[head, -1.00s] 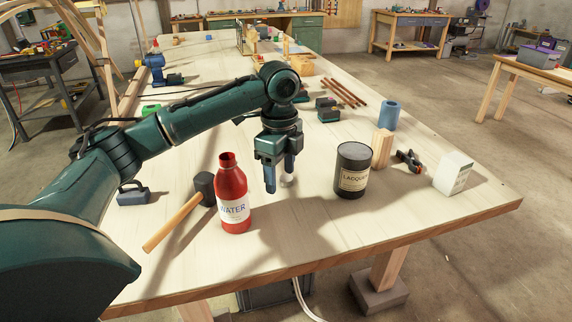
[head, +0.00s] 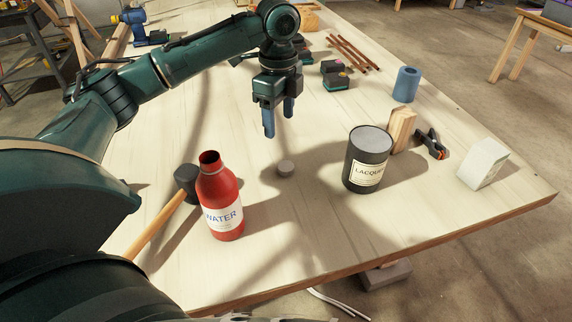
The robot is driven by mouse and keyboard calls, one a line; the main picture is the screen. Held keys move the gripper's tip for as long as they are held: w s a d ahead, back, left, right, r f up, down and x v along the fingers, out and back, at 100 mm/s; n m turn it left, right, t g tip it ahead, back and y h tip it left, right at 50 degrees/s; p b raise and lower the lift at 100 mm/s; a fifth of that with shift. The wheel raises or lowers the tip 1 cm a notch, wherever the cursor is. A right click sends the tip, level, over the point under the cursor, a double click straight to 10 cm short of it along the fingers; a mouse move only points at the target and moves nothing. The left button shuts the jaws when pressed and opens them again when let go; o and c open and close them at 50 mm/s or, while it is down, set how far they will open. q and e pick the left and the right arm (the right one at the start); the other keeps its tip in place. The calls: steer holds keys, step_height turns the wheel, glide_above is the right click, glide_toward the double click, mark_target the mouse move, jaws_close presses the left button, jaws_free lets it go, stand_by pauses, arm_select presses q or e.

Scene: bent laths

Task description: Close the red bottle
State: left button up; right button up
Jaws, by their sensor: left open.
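The red bottle (head: 219,195), labelled WATER, stands upright on the workbench with its mouth open and no cap on it. My right gripper does not show.
A mallet (head: 187,180) lies just left of the bottle, its handle toward the front. The lacquer can (head: 369,160) stands to the right.

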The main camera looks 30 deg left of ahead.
arm_select(q)
glide_above(286, 166)
steer(key=a, duration=0.1)
steer(key=f, duration=0.8)
steer(key=shift+s, duration=0.3)
steer(key=f, duration=0.3)
steer(key=d+f, duration=0.1)
steer(key=shift+w+f, duration=0.15)
steer(key=shift+w, duration=0.2)
steer(key=shift+f, duration=0.45)
steer(key=shift+c, duration=0.2)
steer(key=c, duration=1)
